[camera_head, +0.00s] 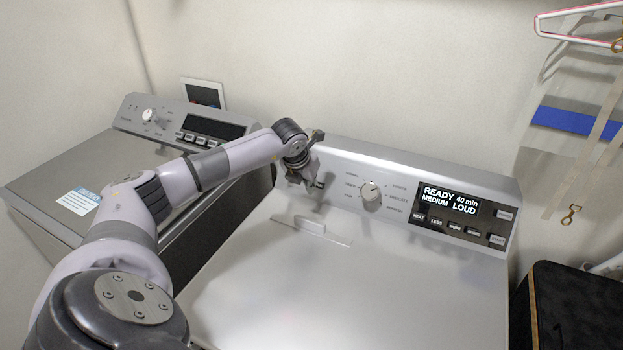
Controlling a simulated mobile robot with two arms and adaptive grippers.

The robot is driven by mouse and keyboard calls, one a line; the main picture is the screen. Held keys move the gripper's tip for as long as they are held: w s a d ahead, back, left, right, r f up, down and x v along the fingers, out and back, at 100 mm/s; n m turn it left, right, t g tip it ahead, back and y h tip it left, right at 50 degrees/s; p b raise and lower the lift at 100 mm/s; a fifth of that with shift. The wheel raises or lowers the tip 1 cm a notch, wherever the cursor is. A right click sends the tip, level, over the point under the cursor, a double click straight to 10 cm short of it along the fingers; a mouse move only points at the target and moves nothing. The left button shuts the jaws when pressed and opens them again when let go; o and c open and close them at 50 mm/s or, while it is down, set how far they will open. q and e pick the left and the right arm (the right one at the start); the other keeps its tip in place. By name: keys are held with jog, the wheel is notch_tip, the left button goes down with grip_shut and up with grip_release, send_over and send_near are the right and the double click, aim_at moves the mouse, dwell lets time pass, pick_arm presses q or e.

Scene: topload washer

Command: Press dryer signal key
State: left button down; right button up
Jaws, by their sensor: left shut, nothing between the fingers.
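The dryer (275,270) is the silver machine on the right, with a slanted control panel. Its display (450,200) reads READY, 40 min, MEDIUM, LOUD. A row of small dark keys (455,227) runs below the display; HEAT and LESS can be read, but the labels further right are too small to tell which is the signal key. My left gripper (306,174) is shut and empty at the left end of the panel, left of the dial (370,192) and well away from the display keys. It partly hides that end. My right gripper is not in view.
A washer (70,165) with its own panel and knob (149,115) stands at left, behind my left arm. A black box (575,305) stands right of the dryer. A hanger (575,12) and straps hang upper right. Space above the dryer's lid is clear.

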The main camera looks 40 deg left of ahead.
pick_arm(q)
jog(key=shift+w+a+f, duration=0.2)
jog(key=shift+w+f, duration=0.35)
jog(key=shift+w, duration=0.1)
